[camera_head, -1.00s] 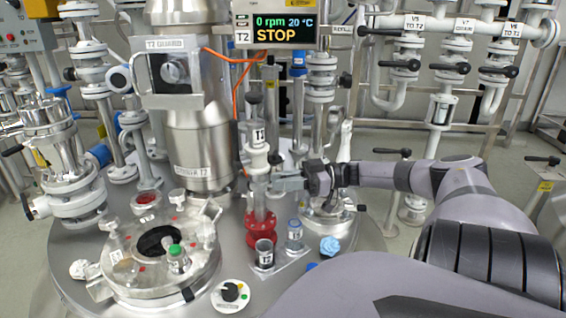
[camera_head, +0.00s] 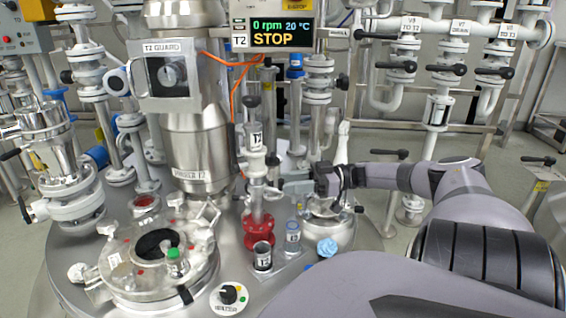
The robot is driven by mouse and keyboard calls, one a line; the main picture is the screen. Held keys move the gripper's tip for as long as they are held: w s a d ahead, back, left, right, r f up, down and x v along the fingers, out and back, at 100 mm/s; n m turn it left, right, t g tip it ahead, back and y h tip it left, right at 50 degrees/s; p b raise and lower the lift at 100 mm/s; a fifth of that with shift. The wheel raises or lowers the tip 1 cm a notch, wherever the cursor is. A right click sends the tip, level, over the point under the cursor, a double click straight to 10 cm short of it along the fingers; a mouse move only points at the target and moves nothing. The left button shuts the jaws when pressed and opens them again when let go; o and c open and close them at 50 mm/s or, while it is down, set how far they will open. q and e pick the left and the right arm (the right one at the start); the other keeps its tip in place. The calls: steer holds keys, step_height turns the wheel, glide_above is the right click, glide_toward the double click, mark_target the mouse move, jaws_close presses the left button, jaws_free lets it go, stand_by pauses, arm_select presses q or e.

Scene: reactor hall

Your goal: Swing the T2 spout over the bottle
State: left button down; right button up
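The T2 sampling column (camera_head: 257,165) stands upright near the middle, white with a T2 label above a red flanged base (camera_head: 259,232). A short grey part juts right from its middle; I cannot clearly make out the spout. An open dark bottle (camera_head: 262,258) labelled T2 stands in front of the red base. A second, blue-topped bottle (camera_head: 292,238) stands to its right. My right gripper (camera_head: 302,186) points left, just right of the column, with a gap visible. Its fingertips are small and unclear. My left gripper is not in view.
An open round hatch (camera_head: 160,245) with a clear cover lies at the left on the vessel top. A black dial (camera_head: 229,296) is at the front. White valve pipes stand behind.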

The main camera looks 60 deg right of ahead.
steer(key=shift+v, duration=2.15)
